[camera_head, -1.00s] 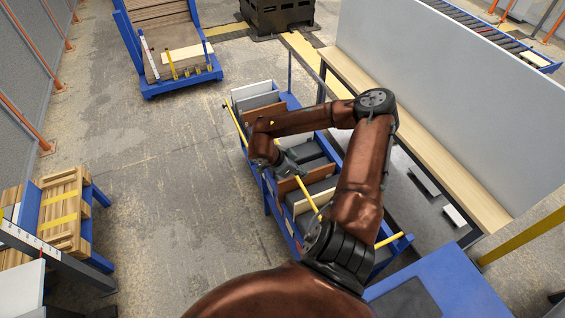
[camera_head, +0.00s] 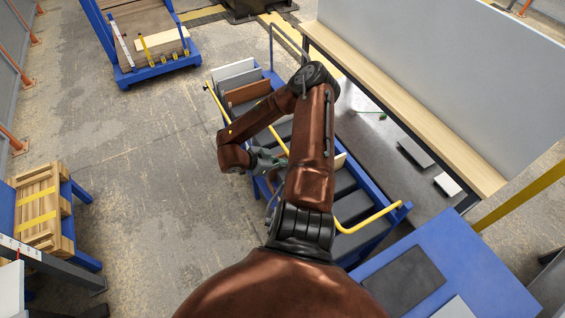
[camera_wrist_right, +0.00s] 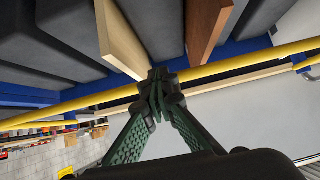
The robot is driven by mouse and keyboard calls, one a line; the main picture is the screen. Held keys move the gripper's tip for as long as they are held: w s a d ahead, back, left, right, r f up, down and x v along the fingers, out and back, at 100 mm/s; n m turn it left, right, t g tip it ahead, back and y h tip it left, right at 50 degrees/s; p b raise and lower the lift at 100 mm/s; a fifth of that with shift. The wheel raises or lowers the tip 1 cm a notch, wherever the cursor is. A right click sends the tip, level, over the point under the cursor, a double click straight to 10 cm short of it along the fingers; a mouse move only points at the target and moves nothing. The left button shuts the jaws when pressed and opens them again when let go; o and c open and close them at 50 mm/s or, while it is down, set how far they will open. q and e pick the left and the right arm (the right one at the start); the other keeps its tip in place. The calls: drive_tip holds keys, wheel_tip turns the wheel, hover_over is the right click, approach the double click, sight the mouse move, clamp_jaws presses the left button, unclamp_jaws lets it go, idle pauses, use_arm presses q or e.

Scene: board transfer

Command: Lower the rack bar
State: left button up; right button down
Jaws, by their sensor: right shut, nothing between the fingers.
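The yellow rack bar (camera_head: 278,139) runs along the blue rack trolley (camera_head: 376,238) in the head view, partly hidden behind my right arm. Its near end bends toward the trolley's right side. My left gripper is out of view.
Grey, white and brown boards (camera_head: 245,92) stand in the trolley slots. A workbench (camera_head: 400,95) with a tall grey panel stands to the right. A blue table (camera_head: 450,245) is at the near right. Wooden crates (camera_head: 40,208) stand at left; the floor between is clear.

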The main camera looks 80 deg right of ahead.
drive_tip(key=shift+s+a+f, duration=0.15)
drive_tip(key=shift+s+f, duration=0.25)
drive_tip(key=shift+f, duration=0.1)
wheel_tip(320, 180, up, 5)
drive_tip(key=w+p, duration=0.1)
drive_tip(key=p, duration=0.3)
drive_tip(key=w+a+f+b, duration=0.3)
drive_tip(key=w+a+f, duration=0.2)
drive_tip(key=w+a, duration=0.1)
drive_tip(key=shift+w+f, duration=0.15)
drive_tip(key=shift+w, duration=0.2)
